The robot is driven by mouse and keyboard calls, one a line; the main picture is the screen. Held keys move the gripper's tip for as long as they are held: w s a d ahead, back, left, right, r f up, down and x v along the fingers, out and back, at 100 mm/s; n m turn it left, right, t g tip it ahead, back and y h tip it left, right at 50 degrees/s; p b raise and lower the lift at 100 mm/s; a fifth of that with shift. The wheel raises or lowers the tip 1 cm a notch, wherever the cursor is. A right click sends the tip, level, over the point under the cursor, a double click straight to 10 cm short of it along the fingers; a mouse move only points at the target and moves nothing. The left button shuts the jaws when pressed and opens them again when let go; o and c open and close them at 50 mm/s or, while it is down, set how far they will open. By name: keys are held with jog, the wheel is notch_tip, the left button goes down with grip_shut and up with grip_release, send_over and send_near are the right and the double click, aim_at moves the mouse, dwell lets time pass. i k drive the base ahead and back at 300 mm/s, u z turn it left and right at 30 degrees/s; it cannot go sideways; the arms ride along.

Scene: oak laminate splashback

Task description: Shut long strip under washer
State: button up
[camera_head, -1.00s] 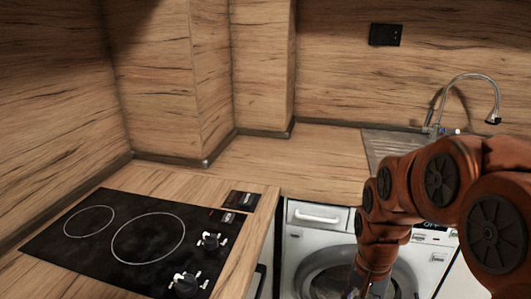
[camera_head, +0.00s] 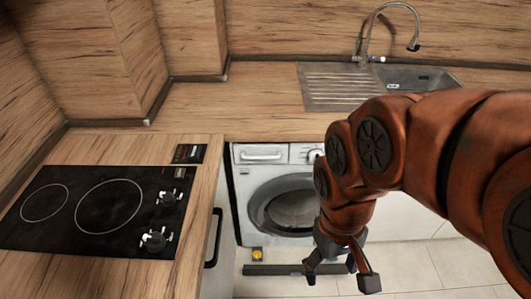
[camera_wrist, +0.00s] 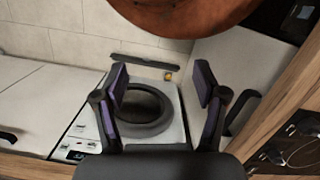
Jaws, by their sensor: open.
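The long dark strip (camera_head: 275,270) lies low in front of the washer (camera_head: 245,200), near the floor. It stands out from the washer's base, with a gap in which a small yellow part (camera_head: 257,254) shows. In the wrist view, the strip (camera_wrist: 145,61) lies beyond the washer's round door, with the yellow part (camera_wrist: 168,76) near its right end. My gripper (camera_head: 340,276) is open and empty, pointing down in front of the washer. It overlaps the strip's right end in the head view; I cannot tell whether they touch. In the wrist view, my gripper's pads (camera_wrist: 162,84) are wide apart.
The wooden counter (camera_head: 200,235) with a black hob (camera_head: 95,210) is at left. A dark cabinet handle (camera_head: 213,238) sticks out beside the washer. A sink (camera_head: 420,78) with a tap is above right. Pale floor tiles (camera_head: 400,265) are clear at lower right.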

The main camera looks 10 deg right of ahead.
aim_at(293, 270)
jog(key=u, duration=3.2)
jog(key=k, duration=1.75)
jog(key=z, duration=0.15)
